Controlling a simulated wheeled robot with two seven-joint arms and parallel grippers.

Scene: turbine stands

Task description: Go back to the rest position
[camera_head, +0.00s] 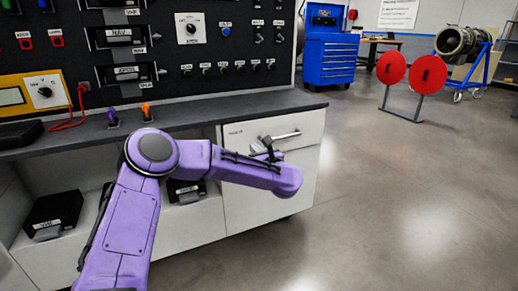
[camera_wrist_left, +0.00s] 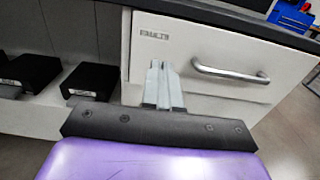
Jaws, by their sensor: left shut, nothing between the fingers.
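My left arm is purple and reaches in from the lower left in the head view, bent in front of the workbench. My left gripper (camera_head: 268,150) is in front of the white drawer (camera_head: 300,155) with a metal bar handle (camera_head: 285,136). In the left wrist view, the gripper (camera_wrist_left: 163,68) has its two fingers together, with nothing between them. The handle (camera_wrist_left: 230,74) is to the right of the fingers, apart from them in that view. The drawer front (camera_wrist_left: 205,40) looks shut. My right gripper does not show in either view.
The dark worktop (camera_head: 220,112) is above the drawer. A black box (camera_head: 52,212) sits on the open shelf at left. Red round panels (camera_head: 428,75) on a stand, a blue tool cabinet (camera_head: 328,60) and a turbine (camera_head: 455,42) stand farther back. The floor at right is clear.

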